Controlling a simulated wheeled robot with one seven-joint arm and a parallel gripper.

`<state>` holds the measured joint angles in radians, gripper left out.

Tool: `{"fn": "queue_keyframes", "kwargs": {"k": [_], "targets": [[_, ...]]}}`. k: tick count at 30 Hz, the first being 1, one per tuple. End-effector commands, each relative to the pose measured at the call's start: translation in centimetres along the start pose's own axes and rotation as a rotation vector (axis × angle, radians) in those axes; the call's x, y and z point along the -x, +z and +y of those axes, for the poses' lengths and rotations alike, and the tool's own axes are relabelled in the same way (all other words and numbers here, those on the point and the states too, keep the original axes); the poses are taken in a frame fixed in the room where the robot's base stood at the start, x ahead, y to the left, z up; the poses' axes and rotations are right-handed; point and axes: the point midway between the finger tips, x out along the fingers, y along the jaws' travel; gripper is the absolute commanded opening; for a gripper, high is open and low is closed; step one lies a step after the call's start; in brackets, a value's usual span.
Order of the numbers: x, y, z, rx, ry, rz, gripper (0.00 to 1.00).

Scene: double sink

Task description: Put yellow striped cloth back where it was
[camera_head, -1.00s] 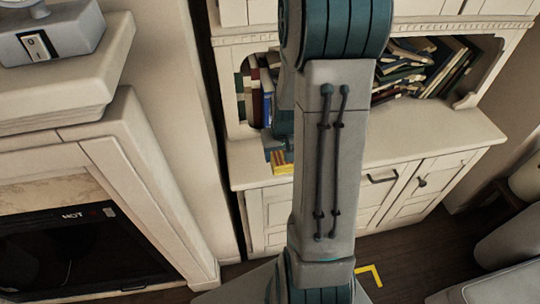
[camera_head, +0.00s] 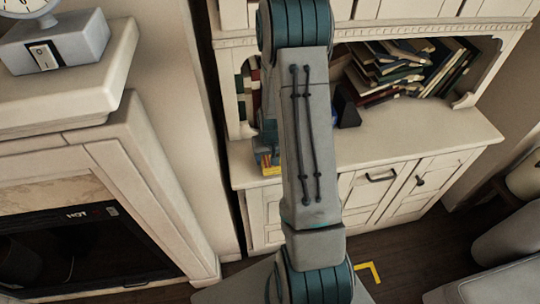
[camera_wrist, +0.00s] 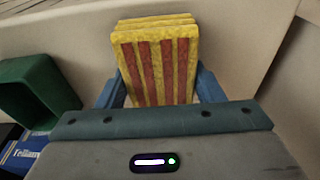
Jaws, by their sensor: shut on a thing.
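The yellow cloth with red stripes (camera_wrist: 155,65) looks like a folded, layered block in the wrist view. My gripper (camera_wrist: 162,88) is shut on it, with one blue finger at its left side and one at its right. The cloth stands out past the fingertips, in front of a pale surface. In the head view my arm hides most of the gripper. A small yellow patch (camera_head: 270,169) shows left of the arm at the cabinet's counter, and I cannot tell surely whether it is the cloth.
The white cabinet (camera_head: 420,135) has a counter with leaning and stacked books (camera_head: 400,70) at the right. A dark object (camera_head: 347,107) stands by them. A green open box (camera_wrist: 38,88) and a blue lettered item (camera_wrist: 22,152) are left of my gripper. The counter's right front is clear.

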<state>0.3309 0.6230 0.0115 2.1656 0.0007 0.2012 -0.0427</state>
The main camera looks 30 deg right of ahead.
Motion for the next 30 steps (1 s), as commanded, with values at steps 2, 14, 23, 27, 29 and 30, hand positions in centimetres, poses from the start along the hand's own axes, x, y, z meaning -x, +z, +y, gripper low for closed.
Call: {"fn": "queue_keyframes", "kwargs": {"k": [2, 14, 23, 27, 29, 30], "targets": [[0.0, 0.0, 0.0, 0.000, 0.000, 0.001, 0.40], [-0.3, 0.0, 0.0, 0.000, 0.000, 0.001, 0.83], [-0.1, 0.0, 0.0, 0.000, 0.000, 0.001, 0.83], [0.8, -0.1, 0.0, 0.000, 0.000, 0.005, 0.83], [1.5, -0.1, 0.0, 0.000, 0.000, 0.005, 0.83], [2.1, -0.2, 0.0, 0.000, 0.000, 0.006, 0.83]]}}
